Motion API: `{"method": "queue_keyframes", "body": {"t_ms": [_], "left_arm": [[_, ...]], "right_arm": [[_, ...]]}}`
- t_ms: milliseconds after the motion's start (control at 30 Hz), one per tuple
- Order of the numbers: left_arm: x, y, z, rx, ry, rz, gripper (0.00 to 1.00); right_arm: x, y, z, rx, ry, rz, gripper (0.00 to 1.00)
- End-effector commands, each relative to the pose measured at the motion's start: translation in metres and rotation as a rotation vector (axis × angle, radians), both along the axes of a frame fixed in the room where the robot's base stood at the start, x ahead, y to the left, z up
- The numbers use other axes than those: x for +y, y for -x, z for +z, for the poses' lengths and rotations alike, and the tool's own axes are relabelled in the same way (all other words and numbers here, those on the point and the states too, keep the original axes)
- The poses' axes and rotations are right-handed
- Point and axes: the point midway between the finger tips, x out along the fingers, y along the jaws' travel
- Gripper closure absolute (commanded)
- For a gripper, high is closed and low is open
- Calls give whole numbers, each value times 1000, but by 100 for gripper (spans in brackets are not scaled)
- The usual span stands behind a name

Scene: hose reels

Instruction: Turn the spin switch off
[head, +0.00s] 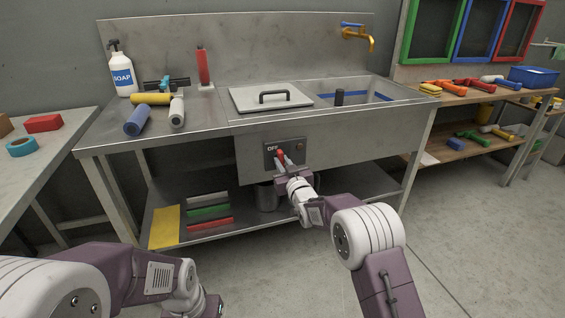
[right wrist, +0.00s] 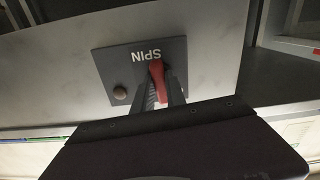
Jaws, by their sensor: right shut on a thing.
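A dark switch panel (head: 270,160) sits on the front of the steel sink unit, with "OFF" at its upper left. Its red switch lever (head: 281,155) is in the jaws of my right gripper (head: 284,162). In the right wrist view the panel (right wrist: 108,66) is upside down and reads "SPIN". There the red lever (right wrist: 157,75) lies between the two dark fingers of my right gripper (right wrist: 162,90), which are shut on it. The fingers and gripper body hide the "OFF" side in that view. My left arm shows low left, but its fingers are out of frame.
A small round brown knob (head: 300,146) is on the panel beside the lever. A lidded basin (head: 245,100) and an open sink are above. A lower shelf (head: 240,232) holds several items below.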

Motion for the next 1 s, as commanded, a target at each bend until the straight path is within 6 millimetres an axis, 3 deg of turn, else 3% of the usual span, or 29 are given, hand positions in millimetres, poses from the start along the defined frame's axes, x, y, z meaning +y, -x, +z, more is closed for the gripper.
{"method": "queue_keyframes", "body": {"t_ms": [800,833,900,1000], "left_arm": [[0,0,3,0,0,0,64],[0,0,3,0,0,0,64],[0,0,3,0,0,0,64],[0,0,3,0,0,0,64]], "right_arm": [[0,0,-3,40,-108,0,100],[0,0,-3,40,-108,0,81],[0,0,-2,40,-107,0,62],[0,0,-2,39,-106,0,62]]}}
